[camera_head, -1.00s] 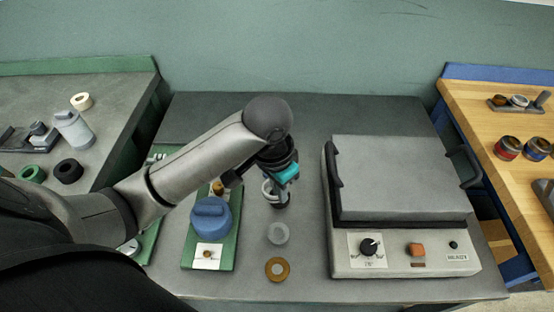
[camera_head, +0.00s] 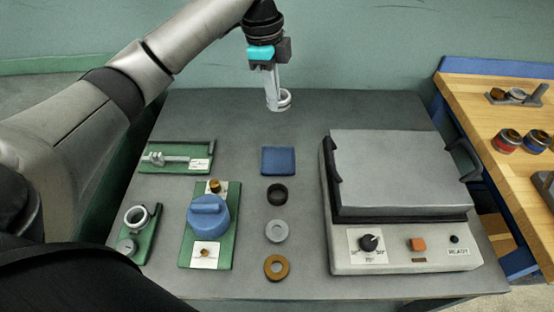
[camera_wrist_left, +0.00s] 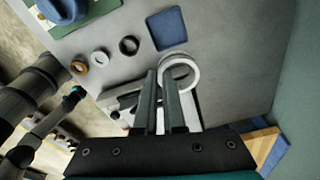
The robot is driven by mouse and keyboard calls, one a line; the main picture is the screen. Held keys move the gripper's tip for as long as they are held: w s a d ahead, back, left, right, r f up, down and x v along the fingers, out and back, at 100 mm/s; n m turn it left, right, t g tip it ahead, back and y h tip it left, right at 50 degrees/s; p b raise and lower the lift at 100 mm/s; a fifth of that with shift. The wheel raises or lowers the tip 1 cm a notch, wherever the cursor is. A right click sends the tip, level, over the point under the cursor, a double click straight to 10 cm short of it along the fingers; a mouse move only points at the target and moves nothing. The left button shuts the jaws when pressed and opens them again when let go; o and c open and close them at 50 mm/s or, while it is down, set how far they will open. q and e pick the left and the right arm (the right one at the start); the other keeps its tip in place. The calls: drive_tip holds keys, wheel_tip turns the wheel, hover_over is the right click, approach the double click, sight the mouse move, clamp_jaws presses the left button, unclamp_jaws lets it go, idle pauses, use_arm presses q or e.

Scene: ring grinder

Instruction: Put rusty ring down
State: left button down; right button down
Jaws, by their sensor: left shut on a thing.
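My left gripper (camera_head: 275,105) is shut on a pale grey-white ring (camera_head: 286,98) near the back of the grey table. In the left wrist view the fingertips (camera_wrist_left: 160,75) pinch one side of this ring (camera_wrist_left: 194,74), whose hole is empty. I see no clear rust on it. In the head view it appears close to the tabletop; I cannot tell whether it touches. A brown, rusty-coloured ring (camera_head: 277,267) lies flat at the table's front. A grey ring (camera_head: 276,231) and a black ring (camera_head: 277,194) lie behind it. My right gripper is small and unclear in the left wrist view (camera_wrist_left: 76,94).
A blue square pad (camera_head: 278,161) lies behind the black ring. A grey lidded machine (camera_head: 400,180) stands at right. Green boards with a blue tool (camera_head: 209,216), a caliper (camera_head: 172,158) and a ring fixture (camera_head: 138,219) lie at left. The back of the table is mostly clear.

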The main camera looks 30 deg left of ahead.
use_arm(q)
drive_tip(key=b, duration=0.3)
hover_over(276, 167)
drive_tip(key=f, duration=1.3)
drive_tip(key=shift+s+a+f, duration=0.1)
drive_tip(key=shift+a+f, duration=0.1)
drive_tip(key=shift+f, duration=0.2)
wheel_tip(276, 167, down, 5)
drive_tip(key=shift+f+b, duration=0.1)
drive_tip(key=shift+b, duration=0.7)
drive_tip(key=shift+f, duration=0.25)
drive_tip(key=c, duration=1.3)
unclamp_jaws()
drive_tip(key=shift+f, duration=0.1)
